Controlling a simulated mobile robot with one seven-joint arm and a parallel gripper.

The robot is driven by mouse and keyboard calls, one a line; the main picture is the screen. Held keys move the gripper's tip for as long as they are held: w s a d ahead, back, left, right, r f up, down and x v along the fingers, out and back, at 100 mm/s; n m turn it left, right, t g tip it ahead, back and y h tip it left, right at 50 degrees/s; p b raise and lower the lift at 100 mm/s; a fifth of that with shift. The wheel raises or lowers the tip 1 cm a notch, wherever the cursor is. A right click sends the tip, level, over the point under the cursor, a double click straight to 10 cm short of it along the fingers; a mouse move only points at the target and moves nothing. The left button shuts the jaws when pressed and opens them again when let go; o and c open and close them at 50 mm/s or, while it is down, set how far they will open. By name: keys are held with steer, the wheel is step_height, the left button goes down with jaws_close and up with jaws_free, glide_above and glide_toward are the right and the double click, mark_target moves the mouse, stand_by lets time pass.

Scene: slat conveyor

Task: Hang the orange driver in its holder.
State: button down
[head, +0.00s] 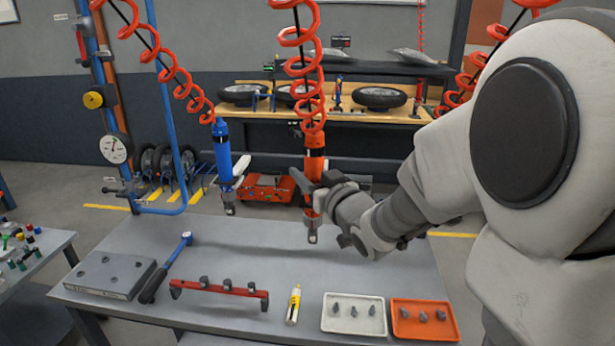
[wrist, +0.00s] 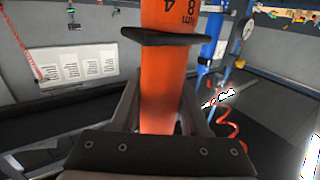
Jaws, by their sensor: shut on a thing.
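The orange driver (head: 315,160) hangs nearly upright below a red coiled hose (head: 303,70), above the grey table. My gripper (head: 316,188) is shut around its lower body, and the driver's tip shows below the fingers. In the wrist view the orange body (wrist: 163,85) stands between both fingers, with a dark collar (wrist: 165,37) above them and dark printing higher up. My fingers (wrist: 158,105) hide part of its sides. I cannot clearly make out the orange driver's holder in either view.
A blue driver (head: 223,155) hangs to the left, with a white piece (head: 240,168) beside it. On the table (head: 215,240) lie a wrench (head: 165,268), a red bar (head: 220,289), a yellow-white tube (head: 294,304), a white tray (head: 354,327) and an orange tray (head: 424,334). The middle rear is clear.

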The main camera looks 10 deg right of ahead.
steer(key=w+d+f, duration=0.1)
steer(key=w+d, duration=0.3)
steer(key=w, duration=0.8)
steer(key=shift+w+f+p, duration=0.2)
steer(key=shift+f+p, duration=0.05)
steer(key=shift+p, duration=0.15)
stand_by(0.6)
steer(key=shift+s, duration=0.1)
steer(key=shift+f+b, duration=0.75)
steer(key=shift+b, duration=0.15)
stand_by(1.3)
steer(key=shift+c, duration=1.7)
jaws_free()
steer(key=shift+f, duration=0.2)
steer(key=v, duration=0.8)
steer(key=b+v, duration=0.1)
steer(key=v, duration=0.8)
steer(key=shift+s+r, duration=0.2)
steer(key=shift+r, duration=0.05)
